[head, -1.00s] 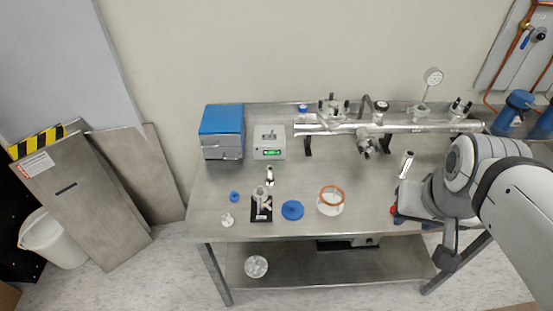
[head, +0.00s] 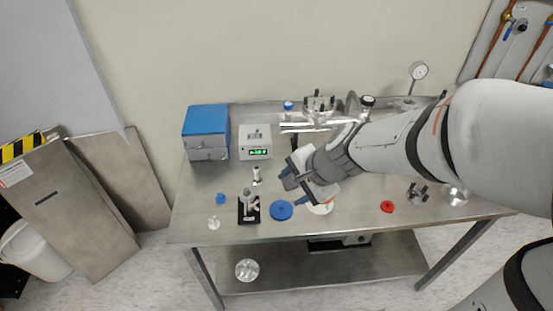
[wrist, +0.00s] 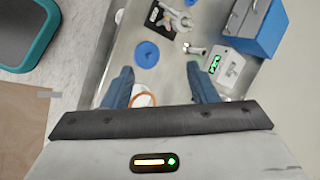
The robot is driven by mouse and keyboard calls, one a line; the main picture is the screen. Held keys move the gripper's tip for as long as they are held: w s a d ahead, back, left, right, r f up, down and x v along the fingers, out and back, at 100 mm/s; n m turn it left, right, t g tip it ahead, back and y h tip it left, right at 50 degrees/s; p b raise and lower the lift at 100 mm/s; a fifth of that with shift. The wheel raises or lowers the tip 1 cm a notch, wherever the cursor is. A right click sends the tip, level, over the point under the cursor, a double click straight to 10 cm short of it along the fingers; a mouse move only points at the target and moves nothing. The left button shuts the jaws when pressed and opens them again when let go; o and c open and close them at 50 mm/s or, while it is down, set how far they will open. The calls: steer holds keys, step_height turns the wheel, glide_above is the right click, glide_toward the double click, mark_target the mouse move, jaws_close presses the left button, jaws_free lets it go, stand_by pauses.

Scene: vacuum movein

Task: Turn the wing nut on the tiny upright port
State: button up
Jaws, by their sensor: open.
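A small upright metal port stands on a black base plate (head: 240,217) near the front left of the bench. A pale clamp (head: 251,206), which looks like the part with the wing nut, wraps around it; the wing nut itself is too small to make out. In the wrist view the clamp (wrist: 177,18) and black plate lie at the top, beyond my fingertips. My gripper (head: 291,187) is open and empty above the bench, right of the port and apart from it. Its two blue fingers show in the wrist view (wrist: 160,69), with nothing held between them.
A blue disc (head: 281,210) lies right of the port, and a small metal fitting (head: 257,177) stands behind it. A controller (head: 255,143) and blue box (head: 206,132) stand farther back. A red knob (head: 387,206) lies to the right. A metal manifold runs behind my arm.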

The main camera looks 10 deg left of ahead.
mark_target(258, 204)
steer(key=w+a+f+m+b, duration=0.1)
steer(key=a+f+m, duration=0.1)
steer(key=a+f, duration=0.1)
steer(key=w+a+f+m+b, duration=0.2)
steer(key=a+f, duration=0.1)
steer(key=f, duration=0.3)
steer(key=w+a+f+m+b, duration=0.1)
steer(key=a+f+m, duration=0.1)
steer(key=f, duration=0.3)
steer(key=shift+w+a+f, duration=0.2)
steer(key=shift+w+a, duration=0.1)
steer(key=shift+a, duration=0.15)
